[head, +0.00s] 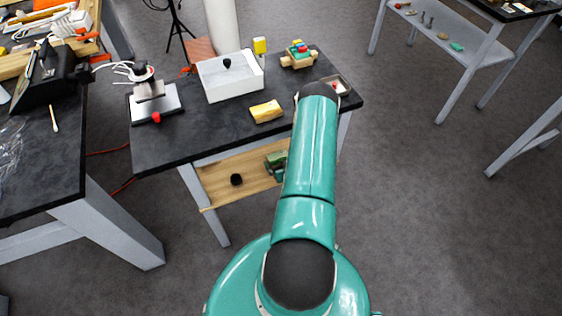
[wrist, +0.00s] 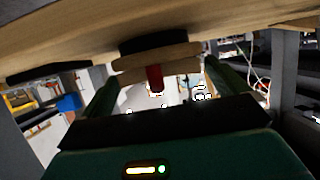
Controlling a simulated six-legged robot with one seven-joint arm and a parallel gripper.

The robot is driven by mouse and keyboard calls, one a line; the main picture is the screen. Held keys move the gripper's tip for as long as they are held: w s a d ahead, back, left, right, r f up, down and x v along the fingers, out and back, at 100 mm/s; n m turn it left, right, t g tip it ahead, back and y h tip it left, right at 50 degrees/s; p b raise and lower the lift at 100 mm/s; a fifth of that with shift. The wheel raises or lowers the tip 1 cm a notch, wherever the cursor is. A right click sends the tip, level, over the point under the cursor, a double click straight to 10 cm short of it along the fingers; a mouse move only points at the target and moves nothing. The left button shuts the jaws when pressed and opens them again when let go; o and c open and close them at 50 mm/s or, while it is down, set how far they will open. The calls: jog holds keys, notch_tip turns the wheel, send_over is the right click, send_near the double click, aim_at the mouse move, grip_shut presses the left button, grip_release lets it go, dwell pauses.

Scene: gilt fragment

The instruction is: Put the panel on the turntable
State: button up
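My gripper's dark green fingers (wrist: 160,90) stand wide apart in the wrist view. A light wooden piece (wrist: 175,64) with a red part (wrist: 155,78) shows between or beyond them; I cannot tell whether it touches a finger. I cannot say whether it is the panel. In the head view my teal arm reaches to the black-topped table's front right, and its end is mostly hidden. A green part (head: 276,160) shows low by the wooden shelf, perhaps my wrist. A stand with grey base and red knob (head: 156,117) is at the tabletop's left; I cannot confirm it is the turntable.
The black tabletop (head: 205,135) holds a white box (head: 230,80), a yellow block (head: 266,111), a wooden holder with coloured blocks (head: 299,57) and a small tray (head: 343,86). A black cylinder (head: 236,179) sits on the lower shelf (head: 222,192).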

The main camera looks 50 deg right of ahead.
jog(key=shift+s+r, duration=0.15)
jog(key=shift+r, duration=0.05)
jog(key=v, duration=1.1)
jog(key=shift+s+a+r, duration=0.15)
jog(key=shift+s+a, duration=0.05)
jog(key=shift+s, duration=0.1)
